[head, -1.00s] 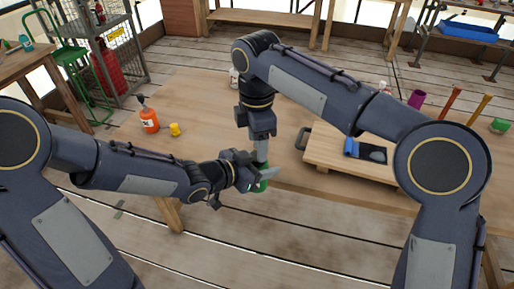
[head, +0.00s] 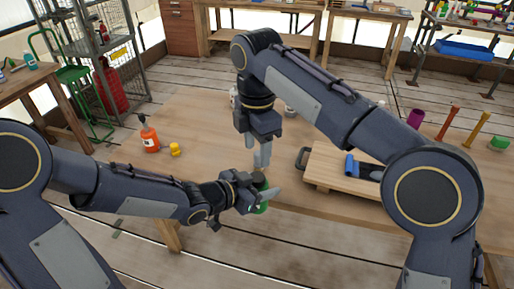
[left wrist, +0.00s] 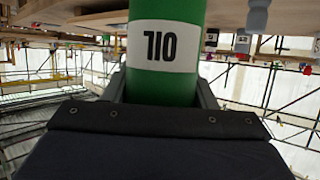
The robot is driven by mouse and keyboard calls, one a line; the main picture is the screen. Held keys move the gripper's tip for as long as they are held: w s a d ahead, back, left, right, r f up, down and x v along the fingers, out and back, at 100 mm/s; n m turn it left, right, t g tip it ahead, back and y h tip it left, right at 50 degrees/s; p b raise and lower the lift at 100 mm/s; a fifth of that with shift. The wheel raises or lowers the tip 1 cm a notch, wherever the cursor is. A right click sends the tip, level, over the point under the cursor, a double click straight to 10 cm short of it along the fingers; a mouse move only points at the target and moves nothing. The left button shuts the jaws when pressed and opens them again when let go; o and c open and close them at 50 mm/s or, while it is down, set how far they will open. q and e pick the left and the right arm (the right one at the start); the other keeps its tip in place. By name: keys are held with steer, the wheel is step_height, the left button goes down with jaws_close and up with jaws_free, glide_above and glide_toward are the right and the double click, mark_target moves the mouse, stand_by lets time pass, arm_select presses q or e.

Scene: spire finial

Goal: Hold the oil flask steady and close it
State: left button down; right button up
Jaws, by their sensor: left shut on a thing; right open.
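The green oil flask (head: 262,207) is held near the front edge of the table, partly hidden by my left gripper. It also shows in the left wrist view (left wrist: 166,90), with a white label whose lettering looks upside down. My left gripper (head: 252,195) is shut on the flask from the left. The flask's top looks dark; I cannot tell whether a cap is seated on it. My right gripper (head: 262,160) points down just above the flask, open, with nothing visible between its fingers.
On the wooden table (head: 205,125) stand an orange bottle (head: 150,140) and a small yellow item (head: 174,149) at left. A wooden board (head: 335,170) with a blue item (head: 351,165) lies to the right. Purple (head: 416,117), red and yellow items stand at far right.

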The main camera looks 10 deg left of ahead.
mark_target(257, 177)
steer(key=shift+f, duration=0.1)
steer(key=shift+f, duration=3.95)
steer(key=shift+c, duration=0.4)
steer(key=c, duration=0.7)
steer(key=o, duration=0.9)
steer(key=shift+r, duration=2.3)
